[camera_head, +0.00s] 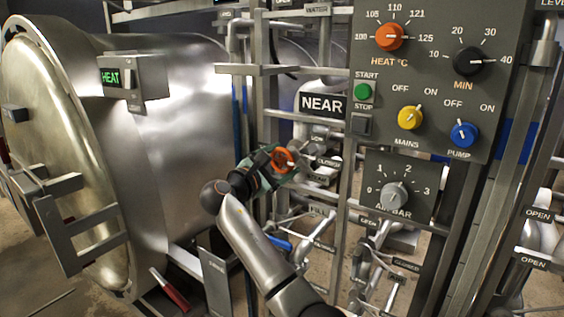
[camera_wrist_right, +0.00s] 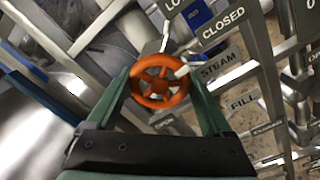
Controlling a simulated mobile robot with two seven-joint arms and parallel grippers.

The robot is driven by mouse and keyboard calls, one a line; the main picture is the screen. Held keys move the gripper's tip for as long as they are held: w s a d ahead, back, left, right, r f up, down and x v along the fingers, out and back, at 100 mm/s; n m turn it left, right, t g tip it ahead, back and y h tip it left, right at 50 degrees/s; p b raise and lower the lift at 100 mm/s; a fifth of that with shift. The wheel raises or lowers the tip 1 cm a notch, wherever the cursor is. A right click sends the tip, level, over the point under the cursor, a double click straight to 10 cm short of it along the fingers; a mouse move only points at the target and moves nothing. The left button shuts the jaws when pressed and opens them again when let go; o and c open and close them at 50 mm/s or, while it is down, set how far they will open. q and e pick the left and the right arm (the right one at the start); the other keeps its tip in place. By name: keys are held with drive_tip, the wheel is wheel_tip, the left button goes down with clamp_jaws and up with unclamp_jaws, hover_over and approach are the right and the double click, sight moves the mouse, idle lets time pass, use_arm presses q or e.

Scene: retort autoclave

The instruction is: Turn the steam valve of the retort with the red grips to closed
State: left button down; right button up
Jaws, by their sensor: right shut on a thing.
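The steam valve's orange handwheel (camera_head: 283,160) is on the pipework beside the retort (camera_head: 175,130), left of the control panel. My right gripper (camera_head: 271,168) is shut on the wheel. In the right wrist view the wheel (camera_wrist_right: 160,82) sits between the two green fingers, with a STEAM label (camera_wrist_right: 220,64) beside it. A CLOSED label (camera_wrist_right: 223,27) is above right and an OPEN label (camera_wrist_right: 163,120) is below the wheel. A pale pointer on the wheel points right, toward the STEAM label. A red grip (camera_head: 171,291) shows below the retort's door. My left gripper is out of view.
The control panel (camera_head: 430,85) with coloured knobs stands close to the right of the wheel. A NEAR sign (camera_head: 322,103) hangs above it. Metal posts, pipes and a FILL label (camera_head: 319,211) crowd the space around my right arm.

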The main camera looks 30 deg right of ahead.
drive_tip(key=shift+f+m, duration=0.15)
drive_tip(key=shift+m, duration=0.15)
idle(0.4)
drive_tip(key=o, duration=1.1)
drive_tip(key=shift+o, duration=0.2)
drive_tip(key=shift+a, duration=0.15)
drive_tip(key=b+v, duration=0.1)
drive_tip(key=v, duration=1.1)
drive_tip(key=shift+a, duration=0.15)
